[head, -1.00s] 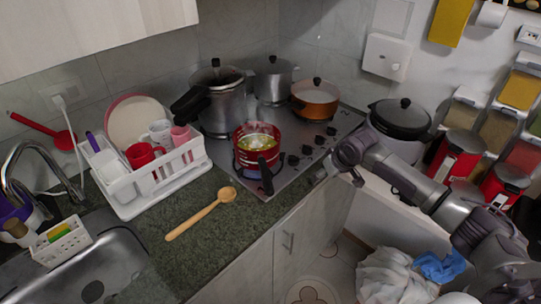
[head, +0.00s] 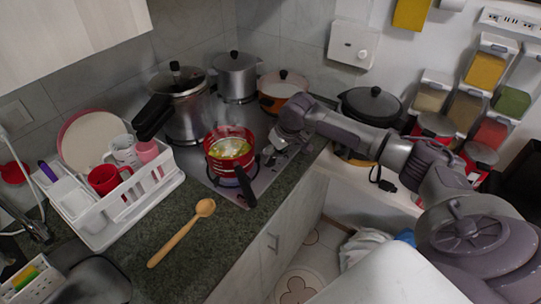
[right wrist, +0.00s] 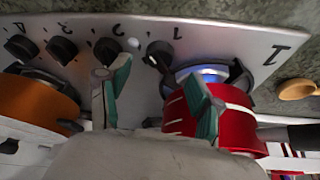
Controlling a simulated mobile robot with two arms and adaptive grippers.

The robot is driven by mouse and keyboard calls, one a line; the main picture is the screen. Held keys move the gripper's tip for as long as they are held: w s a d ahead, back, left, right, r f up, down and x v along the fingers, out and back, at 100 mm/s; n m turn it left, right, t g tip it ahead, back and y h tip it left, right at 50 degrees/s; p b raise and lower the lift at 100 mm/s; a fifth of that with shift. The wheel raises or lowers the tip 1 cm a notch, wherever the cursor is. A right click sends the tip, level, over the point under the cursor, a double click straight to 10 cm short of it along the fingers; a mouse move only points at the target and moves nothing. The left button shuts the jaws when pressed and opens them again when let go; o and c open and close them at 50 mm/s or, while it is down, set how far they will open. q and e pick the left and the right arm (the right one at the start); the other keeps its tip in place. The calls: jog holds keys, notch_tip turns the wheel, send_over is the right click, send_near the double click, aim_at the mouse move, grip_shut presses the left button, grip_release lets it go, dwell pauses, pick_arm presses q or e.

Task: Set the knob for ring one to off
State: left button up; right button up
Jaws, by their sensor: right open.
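The knob for ring one (right wrist: 160,55) is the dark knob beside the small "1" in the right wrist view. A blue flame (right wrist: 207,73) burns on the ring beneath the red pot (right wrist: 236,118); the pot also shows steaming in the head view (head: 229,160). My right gripper (right wrist: 160,92) is open, with its green-padded fingers spread on either side of that knob's line. The fingers seem short of the knob, and I see no contact. In the head view my right gripper (head: 277,152) is over the stove's knob edge, hiding most knobs. My left gripper is out of view.
Other knobs (right wrist: 62,49) stand in a row beside it. An orange pot (right wrist: 38,108) is close to one finger, the red pot to the other. The red pot's handle (head: 245,186) juts over the counter. A wooden spoon (head: 180,234) lies on the counter.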

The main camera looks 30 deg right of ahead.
aim_at(271, 159)
jog(key=x, duration=0.4)
jog(key=shift+f, duration=0.1)
jog(key=shift+w+f, duration=0.1)
jog(key=shift+f, duration=0.1)
jog(key=c, duration=1.1)
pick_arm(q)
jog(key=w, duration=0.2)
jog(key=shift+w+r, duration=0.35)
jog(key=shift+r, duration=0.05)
pick_arm(e)
jog(key=shift+c, duration=0.2)
